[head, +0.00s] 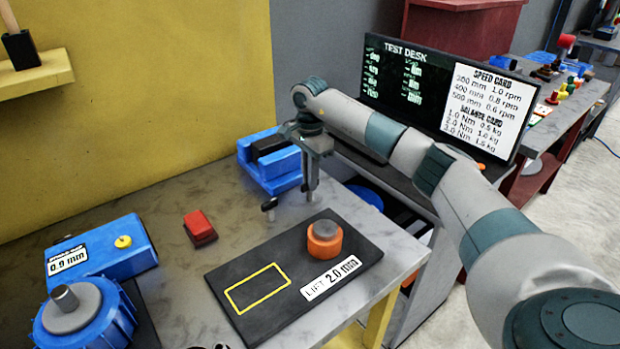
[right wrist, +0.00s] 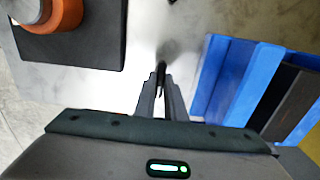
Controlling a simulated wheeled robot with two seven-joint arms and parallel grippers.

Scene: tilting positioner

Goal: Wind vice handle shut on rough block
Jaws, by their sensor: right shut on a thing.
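The blue vice (head: 262,165) stands at the back right of the bench, with a dark block-like piece (head: 272,147) between its blue sides. The right wrist view shows the vice (right wrist: 232,80) on the right. My right gripper (head: 310,185) points down in front of the vice. In the right wrist view its fingers (right wrist: 161,95) are closed together on a slim dark handle part (right wrist: 161,72). A dark knob (head: 268,204) shows just left of the fingers in the head view; how it joins the vice is unclear. My left gripper is out of view.
A red block (head: 200,228) lies on the bench. A black plate (head: 330,240) carries an orange-and-grey cylinder (head: 324,238). A blue box (head: 100,255) and a blue round fixture (head: 85,318) stand at left. A screen (head: 430,95) is behind my right arm.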

